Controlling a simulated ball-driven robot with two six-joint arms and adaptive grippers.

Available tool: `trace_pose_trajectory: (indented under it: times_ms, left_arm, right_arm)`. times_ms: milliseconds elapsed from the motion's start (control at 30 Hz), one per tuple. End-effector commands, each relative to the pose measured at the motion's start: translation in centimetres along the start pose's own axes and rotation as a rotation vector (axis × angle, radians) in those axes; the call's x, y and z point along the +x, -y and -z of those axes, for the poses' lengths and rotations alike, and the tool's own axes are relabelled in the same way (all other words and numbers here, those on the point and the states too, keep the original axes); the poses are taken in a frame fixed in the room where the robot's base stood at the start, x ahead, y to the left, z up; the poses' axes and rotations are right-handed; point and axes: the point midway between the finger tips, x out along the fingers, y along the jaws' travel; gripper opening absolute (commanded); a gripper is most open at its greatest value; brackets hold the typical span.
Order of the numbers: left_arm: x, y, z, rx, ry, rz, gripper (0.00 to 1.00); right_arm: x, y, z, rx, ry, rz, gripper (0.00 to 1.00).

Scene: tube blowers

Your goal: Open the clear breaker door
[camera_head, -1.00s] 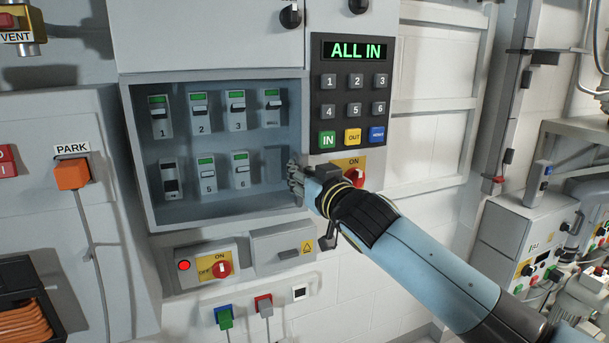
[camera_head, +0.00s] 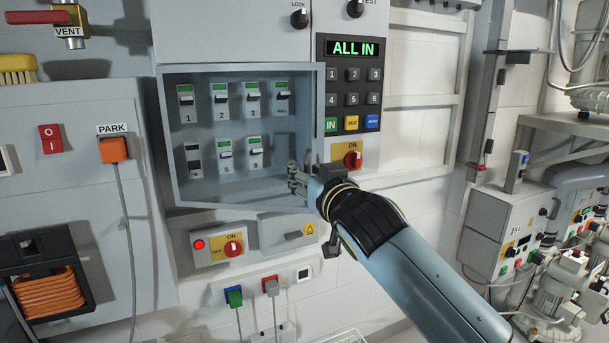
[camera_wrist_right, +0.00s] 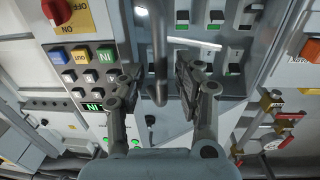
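The clear breaker door (camera_head: 240,186) is a see-through panel in a grey frame over a box with several breakers. In the head view I cannot tell whether it is fully closed or slightly ajar. My right gripper (camera_head: 298,180) is at its lower right edge, partly hidden by my wrist. In the right wrist view, my right gripper (camera_wrist_right: 158,88) has its two fingers apart. A grey vertical bar (camera_wrist_right: 157,45), which looks like the door's handle, shows between them with visible gaps. My left gripper is not in view.
A keypad panel (camera_head: 352,85) reading "ALL IN" and a red rotary switch (camera_head: 352,159) sit right of the door. Another switch box (camera_head: 217,247) is below. An orange PARK plug (camera_head: 113,150) hangs at left. The space before the door's left part is clear.

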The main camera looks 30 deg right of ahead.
Motion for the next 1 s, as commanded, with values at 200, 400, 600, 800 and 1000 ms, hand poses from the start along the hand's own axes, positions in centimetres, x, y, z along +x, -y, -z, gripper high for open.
trace_pose_trajectory:
  times_ms: [200, 400, 600, 800, 1000]
  left_arm:
    - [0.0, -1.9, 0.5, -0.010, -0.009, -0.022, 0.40]
    - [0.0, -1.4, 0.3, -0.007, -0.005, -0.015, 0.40]
    - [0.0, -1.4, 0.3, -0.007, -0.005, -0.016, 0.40]
    - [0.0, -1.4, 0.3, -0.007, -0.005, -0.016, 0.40]
    - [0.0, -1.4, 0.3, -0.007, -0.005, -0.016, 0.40]
  right_arm:
    - [-0.1, 0.1, 0.0, 0.003, -0.001, 0.001, 0.34]
    - [-2.1, 0.0, -0.1, 0.003, 0.000, 0.001, 0.34]
    - [-6.6, -0.2, -0.1, 0.004, 0.001, 0.000, 0.34]
    - [-10.4, -0.4, -0.1, 0.004, 0.001, -0.002, 0.34]
    - [-12.1, -0.5, 0.0, 0.004, -0.002, -0.002, 0.34]
